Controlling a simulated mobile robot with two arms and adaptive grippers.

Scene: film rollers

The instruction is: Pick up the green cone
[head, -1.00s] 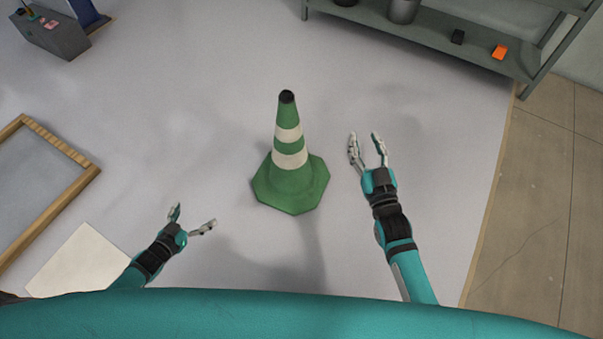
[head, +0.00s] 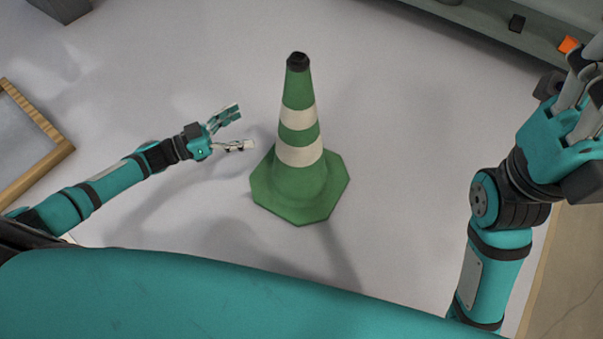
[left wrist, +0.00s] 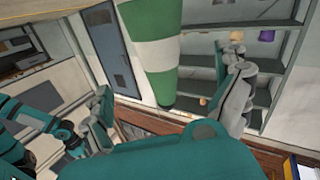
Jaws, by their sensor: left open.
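The green cone (head: 300,160) stands upright on the floor in the head view, with two white bands, a black tip and a wide base. My left gripper (head: 243,128) is open and empty to the left of the cone, its fingers pointing towards it. A small gap shows between the fingertips and the cone. In the left wrist view the cone (left wrist: 153,45) appears upside down, between the spread fingers of the left gripper (left wrist: 170,80). My right gripper (head: 588,85) is raised at the right edge of the head view, away from the cone; its fingertips are partly cut off.
A wooden frame (head: 40,165) lies at the left. The floor around the cone is clear.

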